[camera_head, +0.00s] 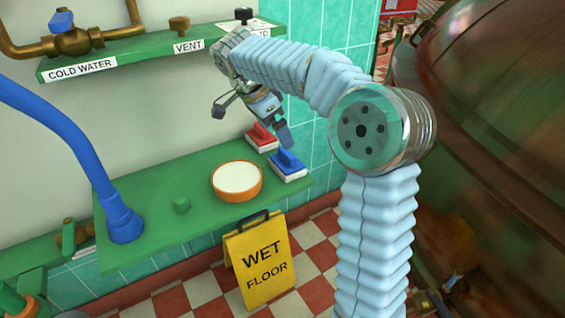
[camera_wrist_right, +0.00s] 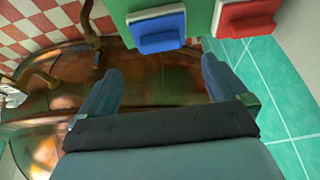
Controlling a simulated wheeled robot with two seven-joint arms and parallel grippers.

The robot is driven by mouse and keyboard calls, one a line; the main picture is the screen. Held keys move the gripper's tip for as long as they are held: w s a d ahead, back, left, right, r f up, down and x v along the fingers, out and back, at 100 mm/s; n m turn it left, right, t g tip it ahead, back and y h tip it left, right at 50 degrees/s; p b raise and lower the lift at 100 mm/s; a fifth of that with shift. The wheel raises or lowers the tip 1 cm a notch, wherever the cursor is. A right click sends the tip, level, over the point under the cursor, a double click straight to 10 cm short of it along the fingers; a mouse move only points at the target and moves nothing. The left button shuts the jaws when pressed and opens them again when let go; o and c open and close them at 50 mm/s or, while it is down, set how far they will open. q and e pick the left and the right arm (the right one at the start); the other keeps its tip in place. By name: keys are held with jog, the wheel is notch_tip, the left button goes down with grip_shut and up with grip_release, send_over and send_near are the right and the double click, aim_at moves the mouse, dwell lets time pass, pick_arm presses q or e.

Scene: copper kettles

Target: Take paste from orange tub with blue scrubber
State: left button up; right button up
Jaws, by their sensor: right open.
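The blue scrubber (camera_head: 288,166) lies on the green shelf near its right end, with a blue handle on a white base. It also shows in the right wrist view (camera_wrist_right: 158,32), at the top between the fingertips. The orange tub (camera_head: 236,194), filled with pale paste, stands left of it at the shelf's front. My right gripper (camera_head: 276,128) is open and empty, above and slightly behind the blue scrubber. Its two fingers (camera_wrist_right: 160,72) are wide apart in the right wrist view, with the scrubber beyond them. My left gripper is not seen.
A red scrubber (camera_head: 262,139) lies just behind the blue one. A yellow wet floor sign (camera_head: 260,262) stands below. A large copper kettle (camera_head: 490,110) fills the right.

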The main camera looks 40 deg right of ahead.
aim_at(287, 153)
jog(key=x, duration=0.9)
jog(key=shift+d+f+b, duration=0.2)
jog(key=shift+f+b, duration=0.1)
jog(key=shift+b, duration=0.05)
jog(key=c, duration=0.7)
jog(key=shift+c, duration=0.2)
jog(key=shift+r, duration=0.55)
jog(key=r, duration=0.2)
jog(key=shift+s+a+r, duration=0.15)
jog(key=shift+a+r, duration=0.05)
jog(key=shift+r, duration=0.2)
jog(key=s+a+r, duration=0.9)
jog(key=s, duration=0.1)
jog(key=shift+a, duration=0.1)
